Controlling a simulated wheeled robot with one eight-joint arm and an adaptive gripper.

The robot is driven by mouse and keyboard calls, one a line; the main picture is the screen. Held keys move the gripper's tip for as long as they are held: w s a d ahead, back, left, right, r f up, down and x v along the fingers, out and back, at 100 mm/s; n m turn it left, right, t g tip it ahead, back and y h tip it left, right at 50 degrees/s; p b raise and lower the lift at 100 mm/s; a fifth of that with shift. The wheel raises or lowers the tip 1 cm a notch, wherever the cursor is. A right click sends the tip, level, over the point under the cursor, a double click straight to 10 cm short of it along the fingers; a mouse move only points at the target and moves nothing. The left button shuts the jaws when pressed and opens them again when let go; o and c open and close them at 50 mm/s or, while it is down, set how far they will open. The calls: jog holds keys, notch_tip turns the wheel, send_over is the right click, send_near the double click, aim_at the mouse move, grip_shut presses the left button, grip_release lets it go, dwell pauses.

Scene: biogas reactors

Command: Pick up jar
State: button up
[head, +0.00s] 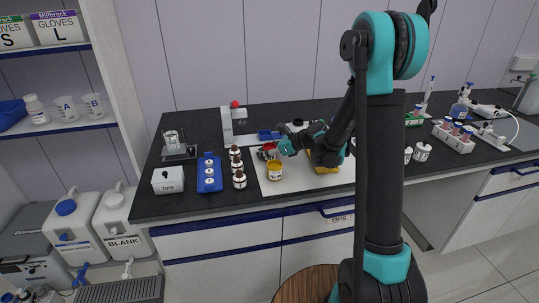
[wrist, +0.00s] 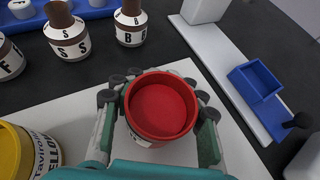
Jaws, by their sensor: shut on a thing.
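A jar with a red lid (wrist: 161,106) sits between the fingers of my gripper (wrist: 160,92) in the wrist view. My gripper is shut on this jar, with a finger on each side of it. Part of a white label shows under the lid; the rest of the jar is hidden. In the head view my gripper (head: 268,152) is low over the white mat, and the red jar is small and partly covered by it. A yellow-lidded jar (head: 274,170) stands just in front of my gripper; it also shows at the lower left of the wrist view (wrist: 28,150).
Brown bottles (head: 238,168) stand left of the white mat (head: 300,188). A white stand (wrist: 215,50) with a blue tray (wrist: 258,88) is behind the jar. Another yellow item lies under my arm.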

dwell(0.3)
notch_tip(320, 180, up, 20)
jog(key=shift+r, duration=0.1)
jog(key=shift+c, duration=0.2)
dwell(0.8)
